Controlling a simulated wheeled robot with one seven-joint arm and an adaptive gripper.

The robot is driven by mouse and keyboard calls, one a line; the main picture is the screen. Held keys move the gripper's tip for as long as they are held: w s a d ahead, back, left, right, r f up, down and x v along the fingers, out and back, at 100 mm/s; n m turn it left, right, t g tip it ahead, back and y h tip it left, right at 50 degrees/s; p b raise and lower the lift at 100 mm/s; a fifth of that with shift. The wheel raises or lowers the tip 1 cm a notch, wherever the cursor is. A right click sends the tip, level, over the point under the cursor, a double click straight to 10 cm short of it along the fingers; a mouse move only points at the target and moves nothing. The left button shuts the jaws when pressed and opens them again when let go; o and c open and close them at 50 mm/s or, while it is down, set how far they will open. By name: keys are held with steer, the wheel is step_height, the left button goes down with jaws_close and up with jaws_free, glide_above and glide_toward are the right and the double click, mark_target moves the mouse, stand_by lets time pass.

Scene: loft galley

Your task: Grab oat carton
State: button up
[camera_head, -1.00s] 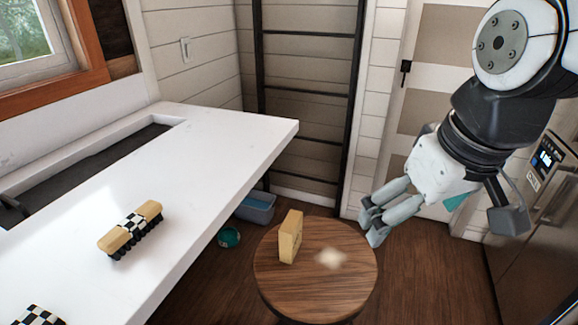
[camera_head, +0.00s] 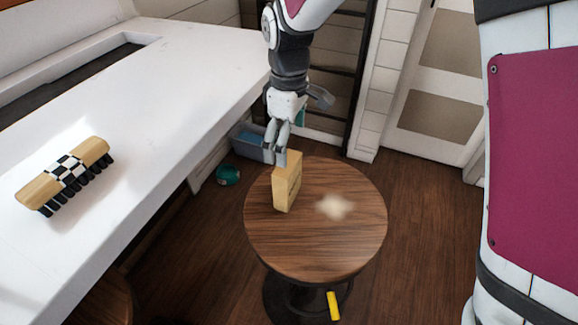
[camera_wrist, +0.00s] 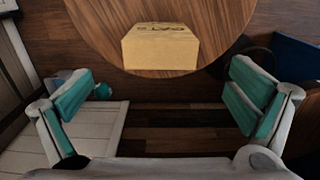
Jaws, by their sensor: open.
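The oat carton (camera_head: 287,183) is a tan box standing upright on the round wooden table (camera_head: 330,245), near its left side. In the wrist view the oat carton (camera_wrist: 160,49) shows ahead of the fingers, with dark lettering on one face, near the table's edge (camera_wrist: 215,28). My gripper (camera_head: 277,148) is at the carton's far upper side in the head view. In the wrist view my gripper (camera_wrist: 160,100) has its teal-padded fingers wide apart, with nothing between them. The carton lies beyond the fingertips. Whether a finger touches it in the head view I cannot tell.
A white counter (camera_head: 170,100) runs along the left, with a checkered wooden roller-like object (camera_head: 68,168) on it. A blue bin (camera_head: 250,141) and a teal round object (camera_head: 228,175) are on the floor. A yellow item (camera_head: 333,306) is below the table.

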mark_target(288, 181)
step_height(288, 181, down, 12)
steer(key=shift+a+f+b, duration=0.15)
steer(key=shift+f+b, duration=0.1)
steer(key=shift+b, duration=0.35)
steer(key=c, duration=0.8)
